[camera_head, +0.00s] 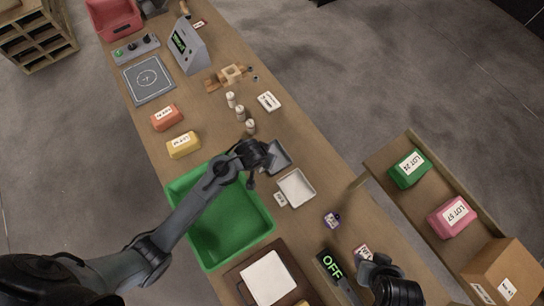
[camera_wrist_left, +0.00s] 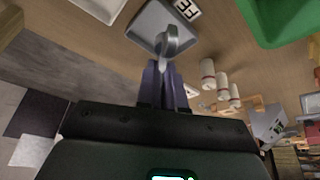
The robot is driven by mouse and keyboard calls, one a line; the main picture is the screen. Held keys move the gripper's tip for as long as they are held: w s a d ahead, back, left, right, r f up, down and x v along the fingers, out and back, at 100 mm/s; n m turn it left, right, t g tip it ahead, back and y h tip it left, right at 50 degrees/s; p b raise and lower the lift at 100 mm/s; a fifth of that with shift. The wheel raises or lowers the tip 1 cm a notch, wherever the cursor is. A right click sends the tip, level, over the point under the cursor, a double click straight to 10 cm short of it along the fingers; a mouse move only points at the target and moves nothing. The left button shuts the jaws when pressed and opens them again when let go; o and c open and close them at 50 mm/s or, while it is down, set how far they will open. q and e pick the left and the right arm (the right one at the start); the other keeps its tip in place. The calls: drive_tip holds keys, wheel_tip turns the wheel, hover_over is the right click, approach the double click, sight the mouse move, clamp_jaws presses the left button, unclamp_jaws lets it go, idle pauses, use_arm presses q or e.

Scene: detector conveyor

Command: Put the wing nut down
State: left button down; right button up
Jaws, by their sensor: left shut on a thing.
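My left gripper (camera_head: 262,164) is at the near-left edge of a small grey tray (camera_head: 279,157) and partly covers it. In the left wrist view its purple fingertips (camera_wrist_left: 165,80) are shut on a grey metal wing nut (camera_wrist_left: 171,42). The nut appears in front of the grey tray (camera_wrist_left: 142,22), beside a card marked FE (camera_wrist_left: 187,9). Its exact height over the tray is unclear. In the head view the nut is hidden by the gripper. My right gripper (camera_head: 377,266) is at the lower right; its jaws are not clear.
A white tray (camera_head: 297,188) lies beside the grey one. A large green bin (camera_head: 256,232) is left of the trays. Several white bottles (camera_head: 241,113) stand beyond.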

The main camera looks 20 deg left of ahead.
use_arm(q)
drive_tip(key=w+d+f+m+b, duration=0.2)
drive_tip(key=w+d+f+b, duration=0.2)
drive_tip(key=w+d+b, duration=0.7)
drive_tip(key=p, duration=0.1)
hover_over(279, 151)
drive_tip(key=s, duration=0.2)
wheel_tip(279, 151, down, 6)
drive_tip(key=shift+w+a+f, duration=0.1)
drive_tip(key=shift+a+f, duration=0.05)
drive_tip(key=shift+f, duration=0.05)
drive_tip(key=shift+a+f, duration=0.1)
drive_tip(key=shift+f, duration=1.95)
use_arm(e)
wheel_tip(279, 151, down, 12)
drive_tip(key=shift+w+a+f, duration=0.15)
drive_tip(key=shift+f, duration=0.05)
use_arm(q)
drive_tip(key=c, duration=1.5)
unclamp_jaws()
drive_tip(key=shift+o, duration=0.3)
